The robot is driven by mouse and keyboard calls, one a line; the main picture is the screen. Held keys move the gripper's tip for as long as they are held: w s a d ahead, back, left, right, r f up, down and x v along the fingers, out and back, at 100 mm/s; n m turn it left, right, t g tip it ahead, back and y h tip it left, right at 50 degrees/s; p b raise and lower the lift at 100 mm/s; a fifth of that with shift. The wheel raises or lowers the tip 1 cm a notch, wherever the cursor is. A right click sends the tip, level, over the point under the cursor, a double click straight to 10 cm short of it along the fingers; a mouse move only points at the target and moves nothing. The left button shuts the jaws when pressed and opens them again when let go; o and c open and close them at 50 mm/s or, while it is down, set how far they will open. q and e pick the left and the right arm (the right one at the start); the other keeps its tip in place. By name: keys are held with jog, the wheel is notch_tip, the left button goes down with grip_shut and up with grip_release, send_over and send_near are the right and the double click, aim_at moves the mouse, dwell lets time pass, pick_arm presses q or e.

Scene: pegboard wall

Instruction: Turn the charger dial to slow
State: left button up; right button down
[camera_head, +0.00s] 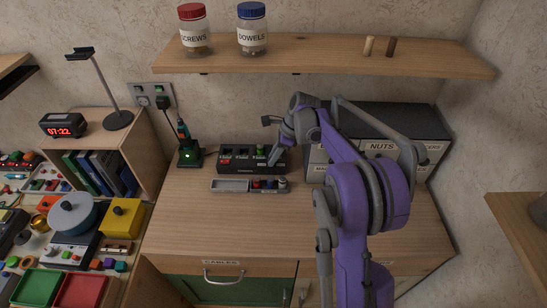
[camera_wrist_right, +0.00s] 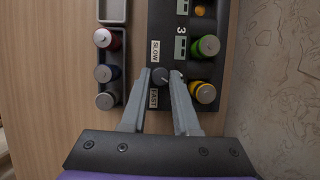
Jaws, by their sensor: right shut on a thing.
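The black charger (camera_head: 238,167) stands on the wooden worktop against the wall. In the right wrist view its face (camera_wrist_right: 168,25) shows batteries in slots along one side. A small dark dial (camera_wrist_right: 160,76) sits between the SLOW label (camera_wrist_right: 155,50) and the FAST label (camera_wrist_right: 153,98). A pale mark shows on the dial; which label it points to is hard to tell. My right gripper (camera_wrist_right: 161,75) is shut on the dial, one finger on each side. In the head view the right gripper (camera_head: 277,154) reaches the charger's right end. My left gripper is not in view.
A grey tray (camera_head: 230,185) with several batteries lies in front of the charger. A labelled drawer cabinet (camera_head: 380,115) stands to the right, behind my right arm. A green-lit tool dock (camera_head: 189,156) is to the left. A shelf (camera_head: 320,57) with jars hangs above. The front worktop is clear.

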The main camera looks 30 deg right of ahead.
jog(key=n, duration=0.2)
jog(key=n+g, duration=0.1)
jog(key=shift+w+d+n+y, duration=0.1)
jog(key=shift+w+n+y, duration=0.1)
jog(key=shift+n+y, duration=0.15)
jog(key=n+g, duration=0.1)
jog(key=n, duration=0.2)
jog(key=shift+w+n+g, duration=0.1)
jog(key=shift+n+g, duration=0.25)
jog(key=shift+g, duration=0.05)
jog(key=n+g, duration=0.1)
jog(key=n, duration=0.3)
jog(key=shift+w+n+g+p, duration=0.2)
jog(key=shift+n+g+p, duration=0.1)
jog(key=shift+g, duration=0.1)
jog(key=shift+n+g+h, duration=0.6)
jog(key=shift+n+h, duration=0.05)
jog(key=shift+n, duration=1.25)
jog(key=c, duration=0.7)
grip_release()
jog(key=shift+o, duration=0.2)
